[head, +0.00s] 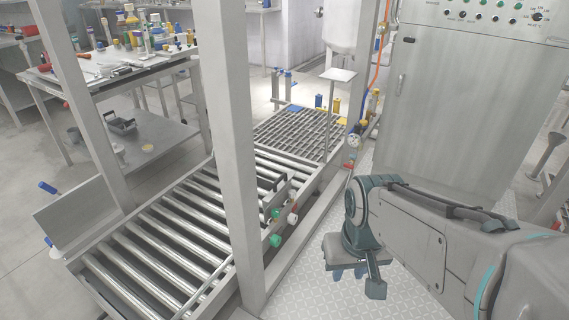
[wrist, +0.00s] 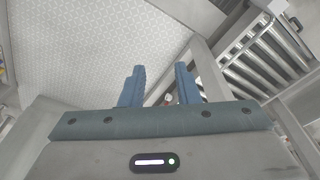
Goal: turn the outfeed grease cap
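The outfeed roller conveyor (head: 165,245) runs along the left and centre of the head view. On its near side frame are small round fittings: a green one (head: 275,241), a smaller green one (head: 275,213) and a red-and-white one (head: 292,218). I cannot tell which of these, if any, is the grease cap. My gripper (head: 348,273) points down over the floor, right of these fittings and apart from them. In the wrist view my gripper (wrist: 161,85) has its two blue fingers apart with nothing held.
A grey upright post (head: 240,150) stands between the conveyor and my arm. A steel control cabinet (head: 465,100) stands at the right. A cluttered table (head: 115,72) is at the back left. The patterned floor (head: 310,295) around my gripper is clear.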

